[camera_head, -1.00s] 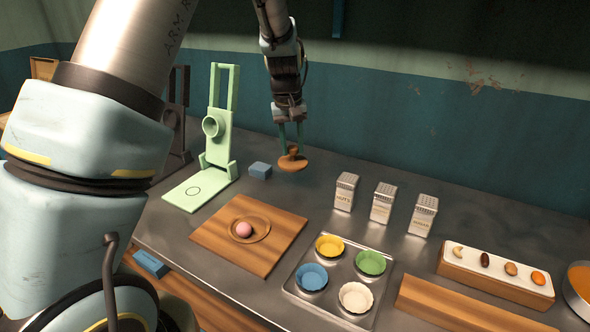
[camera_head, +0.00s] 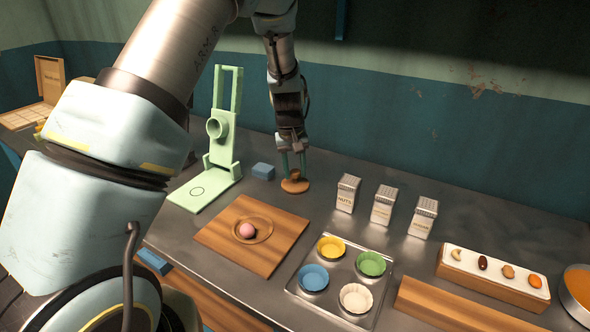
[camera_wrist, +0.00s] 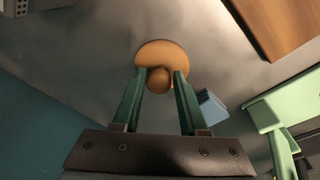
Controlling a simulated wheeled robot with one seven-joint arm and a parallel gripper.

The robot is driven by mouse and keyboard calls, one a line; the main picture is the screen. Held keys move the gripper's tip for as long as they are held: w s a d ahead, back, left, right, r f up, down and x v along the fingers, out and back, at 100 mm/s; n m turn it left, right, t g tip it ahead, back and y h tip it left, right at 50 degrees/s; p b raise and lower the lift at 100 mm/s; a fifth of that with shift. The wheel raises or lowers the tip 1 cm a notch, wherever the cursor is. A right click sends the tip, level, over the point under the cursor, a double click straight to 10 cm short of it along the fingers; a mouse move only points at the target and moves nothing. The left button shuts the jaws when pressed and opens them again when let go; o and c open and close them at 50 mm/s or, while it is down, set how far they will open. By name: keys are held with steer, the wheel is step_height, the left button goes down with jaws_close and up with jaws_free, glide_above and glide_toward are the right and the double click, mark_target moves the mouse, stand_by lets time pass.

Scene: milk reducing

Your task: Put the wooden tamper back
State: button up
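The wooden tamper (camera_head: 295,186) is an orange-brown disc with a round knob, upright at the back of the metal counter, right of a small blue block (camera_head: 263,171). My gripper (camera_head: 294,165) points down over it, with its green fingers on both sides of the knob. The wrist view shows the tamper (camera_wrist: 160,53) with its knob between the fingertips (camera_wrist: 160,76), which look closed on it. The disc is at or just above the counter; I cannot tell whether it touches.
A pale green press stand (camera_head: 222,140) is left of the blue block. A wooden board (camera_head: 283,232) with a pink ball (camera_head: 247,230) lies in front. Metal shakers (camera_head: 383,203) stand to the right, behind a tray (camera_head: 331,306) of coloured cups. Bare counter surrounds the tamper.

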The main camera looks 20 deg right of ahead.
mark_target(292, 188)
steer(key=o, duration=0.3)
steer(key=shift+o, duration=0.2)
step_height(292, 188, up, 12)
steer(key=s+a+b, duration=0.1)
steer(key=a+b, duration=0.1)
steer(key=b, duration=0.1)
steer(key=s+a+n, duration=0.1)
steer(key=s+a, duration=0.1)
steer(key=a, duration=1.5)
steer(key=s+a+f, duration=0.1)
steer(key=s+a, duration=0.4)
steer(key=a, duration=0.2)
steer(key=s+a+f+y, duration=0.1)
steer(key=s+a, duration=0.4)
steer(key=a, duration=0.2)
steer(key=shift+a+f+n, duration=0.25)
steer(key=shift+n, duration=0.15)
steer(key=shift+w, duration=0.1)
